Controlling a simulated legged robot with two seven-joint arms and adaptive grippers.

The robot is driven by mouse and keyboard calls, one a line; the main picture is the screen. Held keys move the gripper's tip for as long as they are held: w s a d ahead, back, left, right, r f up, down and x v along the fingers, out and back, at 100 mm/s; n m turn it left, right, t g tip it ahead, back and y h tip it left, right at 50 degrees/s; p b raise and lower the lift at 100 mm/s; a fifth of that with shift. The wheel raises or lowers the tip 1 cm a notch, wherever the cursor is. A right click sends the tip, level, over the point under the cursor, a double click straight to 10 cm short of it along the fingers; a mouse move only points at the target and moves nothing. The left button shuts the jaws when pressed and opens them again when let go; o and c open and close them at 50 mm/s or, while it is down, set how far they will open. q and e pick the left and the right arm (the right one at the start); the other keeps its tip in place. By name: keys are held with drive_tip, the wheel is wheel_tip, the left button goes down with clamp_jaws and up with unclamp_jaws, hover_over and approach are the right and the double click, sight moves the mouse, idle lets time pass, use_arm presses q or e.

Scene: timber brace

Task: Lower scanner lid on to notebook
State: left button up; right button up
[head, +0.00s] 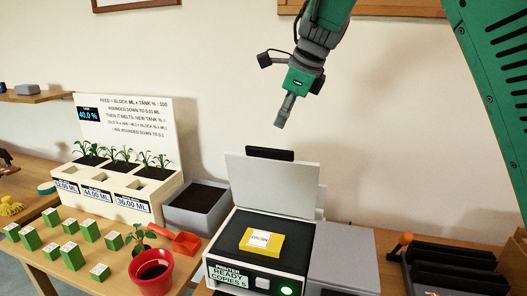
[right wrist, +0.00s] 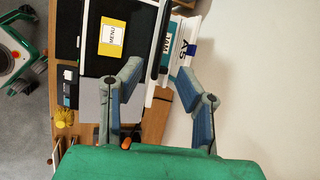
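The scanner's grey lid (head: 275,185) stands raised at the back of the scanner (head: 260,262), with a dark handle (head: 270,154) along its top edge. A yellow notebook (head: 262,243) with a white label lies on the dark scanner bed; it also shows in the right wrist view (right wrist: 112,36). My right gripper (head: 283,118) is above the lid, apart from it, pointing down. In the right wrist view its fingers (right wrist: 157,80) are spread with nothing gripped, and the lid's dark edge (right wrist: 160,42) lies beyond the gap. My left gripper is not in view.
A grey box (head: 340,258) adjoins the scanner's right side, with a black rack (head: 455,275) beyond. A soil bin (head: 198,205), red pot (head: 150,270), red scoop (head: 186,243) and several green blocks (head: 72,255) are on the left. The air around the lid looks clear.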

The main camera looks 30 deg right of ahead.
sight(268, 149)
drive_tip(key=x, duration=1)
drive_tip(key=shift+d+f, duration=0.35)
drive_tip(key=shift+d, duration=0.05)
drive_tip(key=shift+w+a+f+b, duration=0.3)
drive_tip(key=shift+w+a+f, duration=0.2)
drive_tip(key=shift+f, duration=0.15)
drive_tip(key=shift+d, duration=0.4)
clamp_jaws()
